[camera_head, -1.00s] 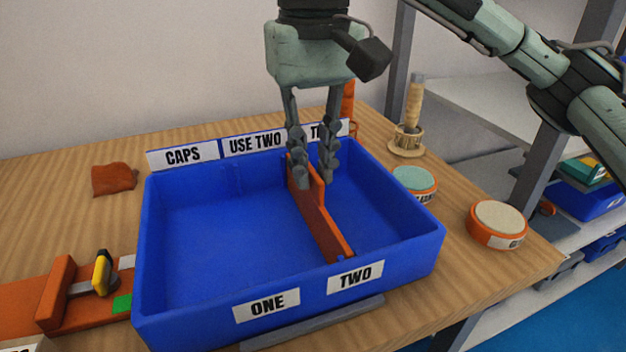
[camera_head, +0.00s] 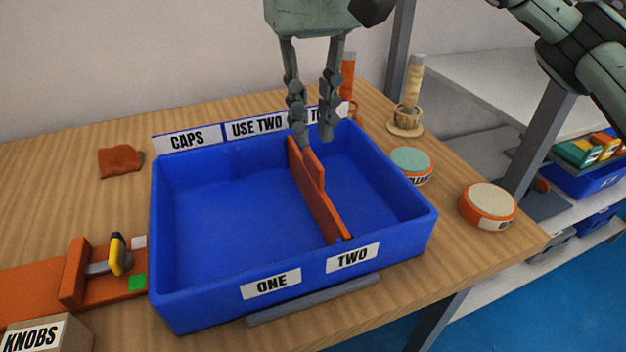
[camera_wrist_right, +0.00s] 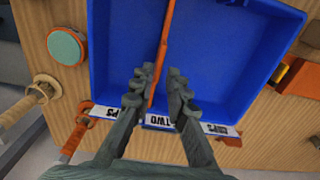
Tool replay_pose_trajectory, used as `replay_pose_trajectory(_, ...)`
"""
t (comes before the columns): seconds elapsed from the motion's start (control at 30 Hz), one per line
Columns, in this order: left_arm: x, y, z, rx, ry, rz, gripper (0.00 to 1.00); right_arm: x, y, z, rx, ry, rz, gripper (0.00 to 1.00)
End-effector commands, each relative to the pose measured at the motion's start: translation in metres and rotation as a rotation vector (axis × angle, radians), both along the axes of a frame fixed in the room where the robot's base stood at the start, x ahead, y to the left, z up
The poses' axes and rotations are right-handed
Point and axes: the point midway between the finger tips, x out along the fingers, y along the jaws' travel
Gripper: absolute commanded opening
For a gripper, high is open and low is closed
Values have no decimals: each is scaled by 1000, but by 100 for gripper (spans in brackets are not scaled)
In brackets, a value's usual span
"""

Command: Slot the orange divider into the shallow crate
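The orange divider (camera_head: 322,205) stands on edge inside the shallow blue crate (camera_head: 215,290), running from the back wall to the front wall near the TWO label. It splits the crate into a wider left part and a narrower right part. Whether its ends sit fully in slots is too small to tell. My right gripper (camera_head: 312,138) is open and empty, just above the divider's back end. In the right wrist view, its fingers (camera_wrist_right: 162,88) are spread on either side of the divider (camera_wrist_right: 162,50), inside the crate's outline (camera_wrist_right: 240,50). My left gripper is not in view.
An orange-topped fixture with a yellow lever (camera_head: 118,255) stands left of the crate, with a KNOBS box (camera_head: 50,335) before it. Two round tins (camera_head: 488,205) and a wooden-handled tool (camera_head: 410,100) are at the right. An orange cloth (camera_head: 120,161) lies back left.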

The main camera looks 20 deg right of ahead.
Motion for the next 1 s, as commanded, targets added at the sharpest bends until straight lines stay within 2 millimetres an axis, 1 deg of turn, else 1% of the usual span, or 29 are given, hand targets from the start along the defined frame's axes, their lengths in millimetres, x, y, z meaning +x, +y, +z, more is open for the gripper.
replay_pose_trajectory(0.03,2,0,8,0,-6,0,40,0,0,6,0,0,0,15)
replay_pose_trajectory(0.1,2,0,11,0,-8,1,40,0,0,9,0,1,0,15)
replay_pose_trajectory(0.37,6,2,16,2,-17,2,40,0,0,11,0,1,0,15)
replay_pose_trajectory(0.4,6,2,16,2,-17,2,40,0,0,11,0,1,0,16)
replay_pose_trajectory(0.6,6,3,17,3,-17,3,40,0,0,12,0,1,0,39)
replay_pose_trajectory(0.87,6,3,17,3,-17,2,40,0,0,13,0,0,0,39)
replay_pose_trajectory(1.0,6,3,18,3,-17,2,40,1,0,22,0,-2,0,39)
